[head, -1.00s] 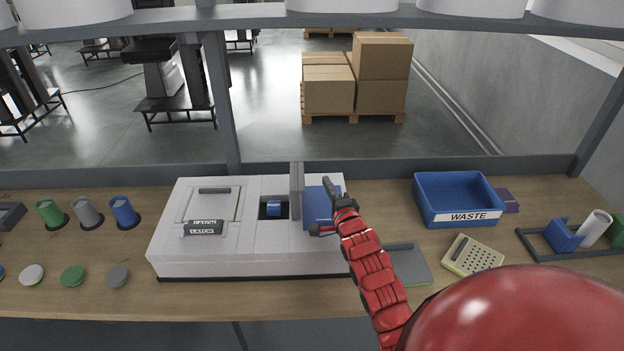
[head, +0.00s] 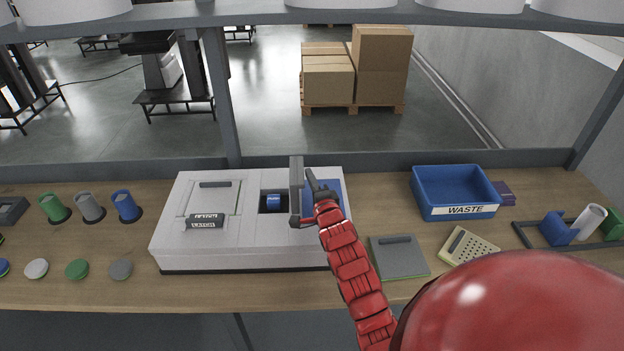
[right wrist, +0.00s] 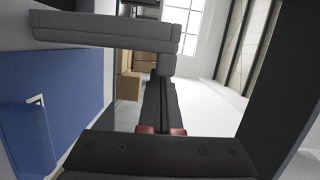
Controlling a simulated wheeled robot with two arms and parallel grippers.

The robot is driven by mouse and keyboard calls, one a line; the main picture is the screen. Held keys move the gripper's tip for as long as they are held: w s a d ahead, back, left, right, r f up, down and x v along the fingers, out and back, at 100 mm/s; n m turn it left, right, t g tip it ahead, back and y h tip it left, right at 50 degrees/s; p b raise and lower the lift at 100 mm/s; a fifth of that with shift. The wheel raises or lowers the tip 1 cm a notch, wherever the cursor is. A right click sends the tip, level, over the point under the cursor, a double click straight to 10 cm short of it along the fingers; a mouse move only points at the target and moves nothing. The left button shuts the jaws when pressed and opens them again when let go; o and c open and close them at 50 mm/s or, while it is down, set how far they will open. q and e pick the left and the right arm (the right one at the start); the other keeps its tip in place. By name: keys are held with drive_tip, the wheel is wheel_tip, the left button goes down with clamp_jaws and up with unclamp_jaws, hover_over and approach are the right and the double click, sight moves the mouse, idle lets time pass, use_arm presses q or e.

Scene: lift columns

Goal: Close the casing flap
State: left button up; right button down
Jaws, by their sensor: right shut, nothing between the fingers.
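The casing (head: 240,257) is a light grey, wide box on the workbench. A blue panel (head: 334,191) lies to the right of the flap. My right gripper (head: 311,203) is shut and empty, close against the right side of the flap; I cannot tell whether they touch. In the right wrist view, a blue surface (right wrist: 60,110) fills the left side. My left gripper is not in view.
A latched lid (head: 205,221) is on the casing's left part. A grey plate (head: 400,260), a perforated tile (head: 470,247) and a blue WASTE bin (head: 459,213) lie to the right. Several coloured cylinders and discs stand at left. A shelf (head: 260,17) crosses above.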

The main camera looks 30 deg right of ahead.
drive_tip(key=shift+w+a+r+n+b, duration=0.1)
drive_tip(key=shift+w+a+n+b, duration=0.1)
drive_tip(key=shift+n+b, duration=0.1)
drive_tip(key=shift+w+a+f+n+g+h+b, duration=0.4)
drive_tip(key=shift+w+a+f+n+g+b, duration=0.65)
drive_tip(key=shift+a+n+b, duration=1.75)
drive_tip(key=shift+w+a+f+n+g+h+b, duration=0.5)
drive_tip(key=shift+w+a+n+b, duration=1.3)
drive_tip(key=shift+b, duration=1.9)
drive_tip(key=shift+w+a+f+n+g+h+b, duration=0.45)
drive_tip(key=shift+w+a+f+n+b, duration=0.6)
drive_tip(key=shift+a+n+b, duration=1.7)
drive_tip(key=shift+d+b, duration=0.5)
drive_tip(key=shift+d, duration=0.25)
drive_tip(key=shift+r, duration=0.15)
